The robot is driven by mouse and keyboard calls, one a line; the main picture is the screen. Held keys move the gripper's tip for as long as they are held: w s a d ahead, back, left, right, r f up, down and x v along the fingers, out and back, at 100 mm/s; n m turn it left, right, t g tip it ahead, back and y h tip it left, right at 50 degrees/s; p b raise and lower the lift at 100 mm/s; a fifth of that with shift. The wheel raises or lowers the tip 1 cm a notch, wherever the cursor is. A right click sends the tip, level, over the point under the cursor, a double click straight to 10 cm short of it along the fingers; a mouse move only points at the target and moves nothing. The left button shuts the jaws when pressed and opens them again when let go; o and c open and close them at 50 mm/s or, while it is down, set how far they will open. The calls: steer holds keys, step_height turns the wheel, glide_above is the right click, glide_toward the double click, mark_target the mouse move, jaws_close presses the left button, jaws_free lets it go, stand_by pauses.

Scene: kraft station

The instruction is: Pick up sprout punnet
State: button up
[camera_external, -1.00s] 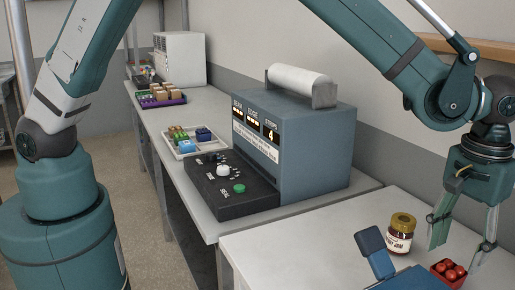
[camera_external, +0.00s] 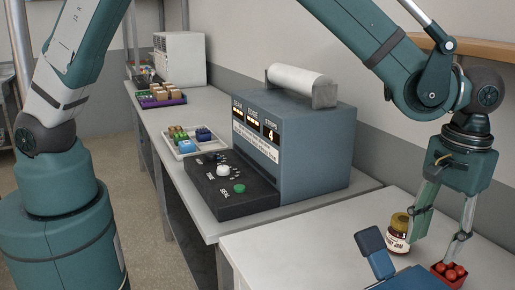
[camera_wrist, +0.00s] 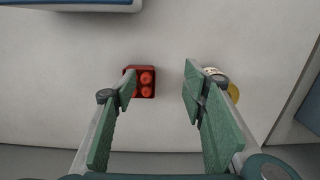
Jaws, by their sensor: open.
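No item that I can clearly tell as a sprout punnet shows. A small red punnet (camera_external: 437,280) holding several round red items stands on the near white table. It also shows in the wrist view (camera_wrist: 151,70), close to the left finger, which partly overlaps its edge. My gripper (camera_external: 435,250) is open and points down, with one finger by the jam jar (camera_external: 399,226) and the other over the punnet. In the wrist view my gripper (camera_wrist: 160,82) has its fingers apart with nothing held.
A blue device (camera_external: 374,249) stands left of the jar. The jar's yellow lid (camera_wrist: 233,93) shows behind the right finger. A grey sealing machine (camera_external: 318,150) sits on the long bench, beside a tray (camera_external: 186,153) of small coloured packs, some green.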

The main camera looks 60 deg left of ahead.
steer(key=s+a+r+n+g+p, duration=0.1)
steer(key=s+a+r, duration=0.25)
steer(key=a, duration=0.25)
steer(key=s+a+r+n+y+p, duration=0.1)
steer(key=s+a+r+p, duration=0.1)
steer(key=s+a, duration=0.3)
steer(key=s+a+r+n+g+p, duration=0.1)
steer(key=s+a+r, duration=0.15)
steer(key=a, duration=0.45)
steer(key=s+a+r+n, duration=0.15)
steer(key=a+r, duration=0.35)
steer(key=a, duration=0.5)
steer(key=s+a+r+n+h, duration=0.1)
steer(key=a+r+n, duration=0.25)
steer(key=a, duration=0.65)
steer(key=s+a+r+n, duration=0.1)
steer(key=a+r+n, duration=0.1)
steer(key=a+r, duration=0.6)
steer(key=n+t+b, duration=0.2)
steer(key=n+b, duration=0.4)
steer(key=n, duration=0.2)
glide_above(180, 134)
step_height(180, 134, down, 25)
steer(key=shift+w+d+r, duration=0.15)
steer(key=shift+r, duration=0.05)
steer(key=shift+s+a+f, duration=0.2)
steer(key=shift+a+f, duration=0.05)
steer(key=shift+a, duration=0.05)
